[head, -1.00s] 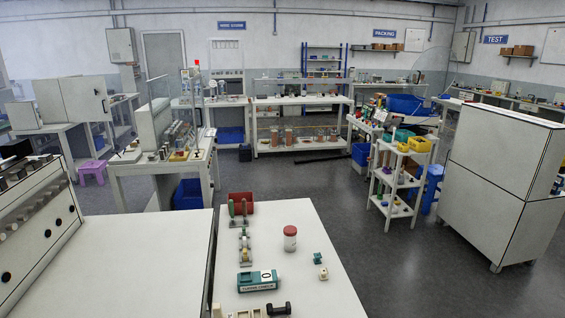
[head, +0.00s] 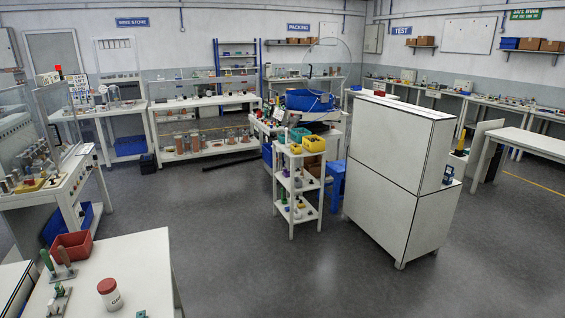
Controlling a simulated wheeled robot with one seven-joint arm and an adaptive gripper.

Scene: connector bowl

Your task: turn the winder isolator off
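No switch that I can make out as the winder isolator shows in the head view. At the left edge stands a bench machine with clear guards (head: 30,125) and a red beacon (head: 58,69) at its top. Spools and small parts sit on its bench, too small to tell any isolator among them. My gripper is not in view.
A white bench (head: 135,255) at the lower left holds a red bin (head: 72,245), green-handled tools and a red-lidded jar (head: 109,294). A shelf cart (head: 299,190) stands mid-room. A large white cabinet (head: 400,180) stands right of it. Grey floor (head: 240,255) between is clear.

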